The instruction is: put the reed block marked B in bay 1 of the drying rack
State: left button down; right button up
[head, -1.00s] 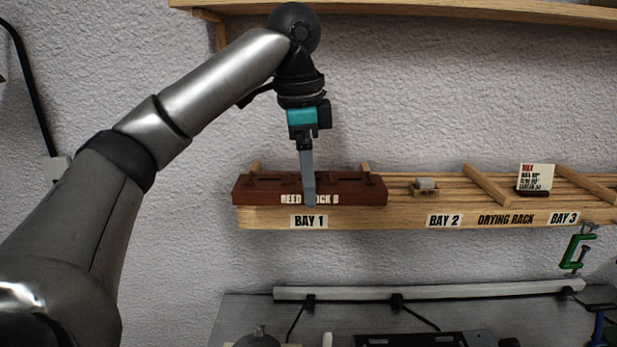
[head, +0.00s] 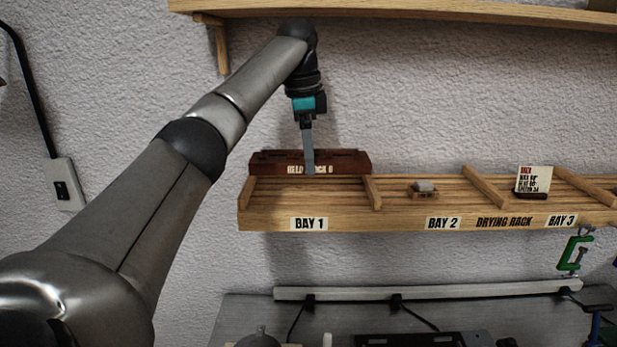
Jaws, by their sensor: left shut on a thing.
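The dark red-brown reed block (head: 270,163), with lettering reading "REED BLOCK B" partly covered by a finger, is at the far side of bay 1. My left gripper (head: 309,168) comes down from above and is shut on it near its middle. The block is level and hides the back ends of bay 1's dividers. I cannot tell whether it touches the rack. The wooden drying rack (head: 385,221) has the labels BAY 1 (head: 309,224), BAY 2 (head: 443,223) and BAY 3 (head: 562,220). Bay 1's front slats are bare. My right gripper is not in view.
A small grey piece on a wooden base (head: 424,188) sits in bay 2. A printed card (head: 534,179) stands farther right on the rack. A wooden shelf (head: 420,12) runs above. A green clamp (head: 574,253) hangs below the rack's right part.

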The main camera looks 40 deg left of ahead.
pick_arm(q)
jog(key=shift+w+a+r, duration=0.1)
jog(key=shift+w+a, duration=0.3)
jog(key=shift+w, duration=0.1)
jog(key=f, duration=0.3)
jog(key=shift+a+f, duration=0.2)
jog(key=shift+f, duration=0.1)
notch_tip(320, 180, down, 3)
jog(key=shift+f+p, duration=0.1)
jog(key=shift+p, duration=0.4)
jog(key=shift+w+f, duration=0.1)
jog(key=shift+w, duration=0.05)
jog(key=shift+f, duration=0.15)
grip_release()
jog(key=shift+f, duration=0.1)
